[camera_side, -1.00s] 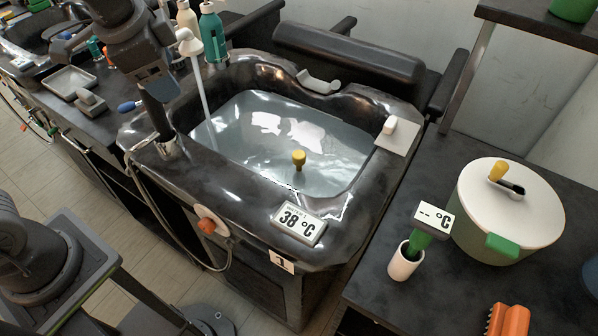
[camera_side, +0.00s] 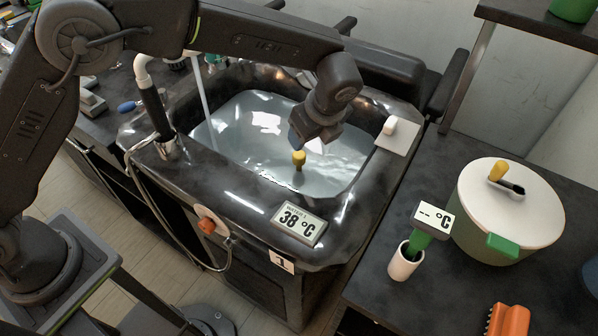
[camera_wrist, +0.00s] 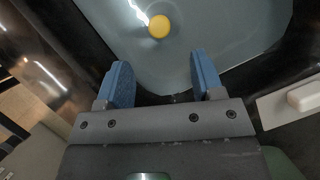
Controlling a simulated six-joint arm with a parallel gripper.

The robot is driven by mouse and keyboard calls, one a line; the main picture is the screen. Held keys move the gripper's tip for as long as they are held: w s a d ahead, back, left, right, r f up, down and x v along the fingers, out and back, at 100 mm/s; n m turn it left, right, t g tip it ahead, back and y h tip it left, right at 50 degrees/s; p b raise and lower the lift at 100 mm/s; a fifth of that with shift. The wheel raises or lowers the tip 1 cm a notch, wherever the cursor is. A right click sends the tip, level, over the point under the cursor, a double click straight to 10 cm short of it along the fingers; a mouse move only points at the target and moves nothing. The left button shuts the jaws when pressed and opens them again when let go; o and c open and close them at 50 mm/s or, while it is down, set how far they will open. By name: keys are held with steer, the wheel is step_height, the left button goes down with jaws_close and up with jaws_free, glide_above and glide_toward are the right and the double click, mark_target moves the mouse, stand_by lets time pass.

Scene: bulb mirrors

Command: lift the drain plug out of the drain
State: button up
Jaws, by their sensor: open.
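The drain plug shows as a yellow knob (camera_side: 298,158) on a thin stem, standing up out of the water in the dark basin (camera_side: 236,181). In the wrist view the yellow knob (camera_wrist: 159,27) lies beyond the fingertips, roughly centred between them and apart from both. My gripper (camera_wrist: 161,75) is open and empty, with its two blue fingers apart. In the side view my gripper (camera_side: 294,140) hangs over the basin, close above the knob in the picture. The drain itself is hidden under the water.
Water runs from a spout (camera_side: 198,85) at the basin's left. A 38 °C display (camera_side: 299,224) sits on the front rim, and a white item on a pale plate (camera_side: 398,138) on the right rim. A lidded pot (camera_side: 508,205) and a white cup (camera_side: 404,263) stand on the right counter.

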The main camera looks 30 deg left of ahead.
mark_target(299, 154)
steer(key=x, duration=0.7)
steer(key=shift+s, duration=0.1)
steer(key=x, duration=0.5)
steer(key=shift+d+f, duration=0.1)
steer(key=shift+f, duration=0.15)
steer(key=c, duration=1)
steer(key=shift+r, duration=0.1)
steer(key=shift+r, duration=0.5)
step_height(299, 154, up, 3)
steer(key=shift+f, duration=0.15)
steer(key=s+a+r, duration=0.1)
steer(key=a+r, duration=0.6)
steer(key=a, duration=0.4)
steer(key=shift+s+a, duration=0.25)
steer(key=shift+s, duration=0.15)
steer(key=shift+r, duration=0.1)
